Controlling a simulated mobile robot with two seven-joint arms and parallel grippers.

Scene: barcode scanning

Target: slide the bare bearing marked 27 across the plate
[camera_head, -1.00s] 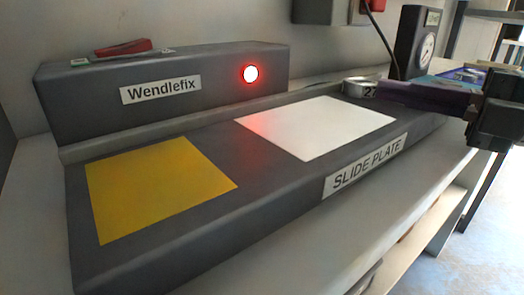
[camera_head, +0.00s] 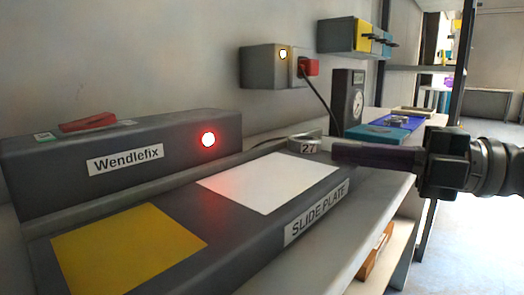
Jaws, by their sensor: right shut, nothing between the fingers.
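The bare bearing (camera_head: 308,145), a metal ring with a label reading 27, sits at the far right end of the dark slide plate (camera_head: 219,210), just beyond the white patch (camera_head: 268,181). My right gripper (camera_head: 337,153) comes in from the right, with its fingers shut and empty. Its fingertips are right beside the bearing on its right side; I cannot tell whether they touch it. A yellow patch (camera_head: 128,248) lies at the plate's near left end. My left gripper is not in view.
The grey Wendlefix housing (camera_head: 60,185) with a lit red lamp (camera_head: 208,139) runs behind the plate. A dark box with a dial (camera_head: 349,98) and a blue tray (camera_head: 378,133) stand beyond the bearing. The plate between bearing and yellow patch is clear.

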